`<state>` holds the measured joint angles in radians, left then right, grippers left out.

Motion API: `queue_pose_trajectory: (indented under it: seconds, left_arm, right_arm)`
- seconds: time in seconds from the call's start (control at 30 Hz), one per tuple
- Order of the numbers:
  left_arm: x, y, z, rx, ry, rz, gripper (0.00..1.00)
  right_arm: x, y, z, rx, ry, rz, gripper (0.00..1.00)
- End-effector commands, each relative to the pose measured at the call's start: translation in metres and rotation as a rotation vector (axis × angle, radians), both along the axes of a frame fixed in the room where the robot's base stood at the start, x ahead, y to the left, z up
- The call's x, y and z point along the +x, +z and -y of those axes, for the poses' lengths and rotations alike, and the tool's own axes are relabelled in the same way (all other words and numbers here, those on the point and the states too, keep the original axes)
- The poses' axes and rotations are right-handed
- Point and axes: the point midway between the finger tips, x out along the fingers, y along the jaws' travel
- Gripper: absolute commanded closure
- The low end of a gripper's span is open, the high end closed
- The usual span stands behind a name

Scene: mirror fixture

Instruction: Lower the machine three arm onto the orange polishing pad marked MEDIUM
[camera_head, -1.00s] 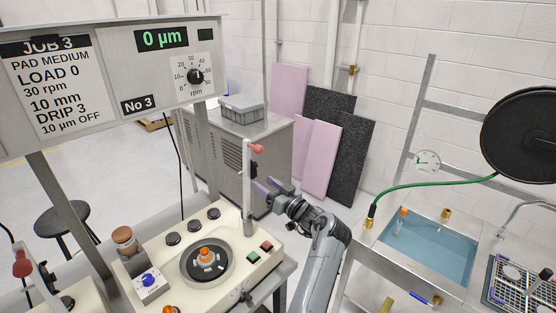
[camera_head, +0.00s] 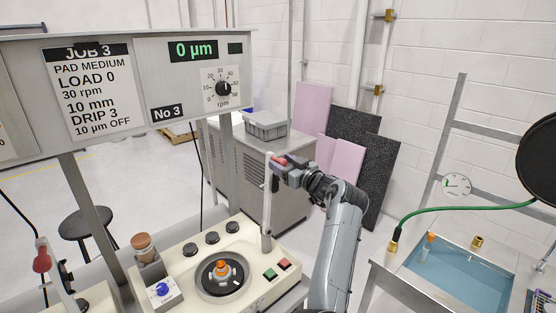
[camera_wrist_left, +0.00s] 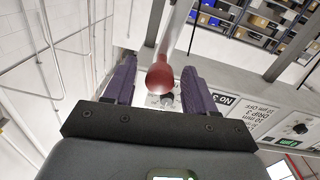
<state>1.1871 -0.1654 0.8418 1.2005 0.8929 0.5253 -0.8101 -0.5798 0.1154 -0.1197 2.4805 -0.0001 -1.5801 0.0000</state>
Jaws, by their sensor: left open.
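The machine three arm (camera_head: 266,205) is a pale bar standing upright at the back right of the cream polishing machine (camera_head: 185,305). Its red knob (camera_head: 278,160) is at the top and also shows in the left wrist view (camera_wrist_left: 160,76). My left gripper (camera_head: 279,166) is at the knob. Its purple fingers are open, one on each side of the knob, with gaps visible in the wrist view. Below, a dark round platen (camera_head: 238,288) carries an orange piece (camera_head: 222,268) at its centre. I cannot read a MEDIUM mark on it. My right gripper is not in view.
A "No 3" panel (camera_head: 167,111) with a job sheet (camera_head: 87,95) hangs above. A water-filled sink (camera_head: 450,275) is at right.

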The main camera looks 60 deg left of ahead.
Motion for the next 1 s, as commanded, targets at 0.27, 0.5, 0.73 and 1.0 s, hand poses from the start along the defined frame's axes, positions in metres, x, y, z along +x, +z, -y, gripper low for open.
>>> queue_pose_trajectory:
  seconds: [0.27, 0.5, 0.73, 1.0]
  left_arm:
    - [-0.003, 0.001, -0.025, 0.001, 0.000, 0.000, 0.44]
    - [-0.003, 0.000, -0.028, 0.000, -0.001, 0.001, 0.44]
    - [-0.003, 0.000, -0.028, 0.000, 0.000, 0.001, 0.61]
    - [-0.003, 0.000, -0.028, 0.001, -0.001, 0.001, 1.00]
  right_arm:
    - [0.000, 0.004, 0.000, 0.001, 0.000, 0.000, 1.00]
    - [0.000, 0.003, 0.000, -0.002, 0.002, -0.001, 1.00]
    - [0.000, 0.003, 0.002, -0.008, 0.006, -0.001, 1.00]
    - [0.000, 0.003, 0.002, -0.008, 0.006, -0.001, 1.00]
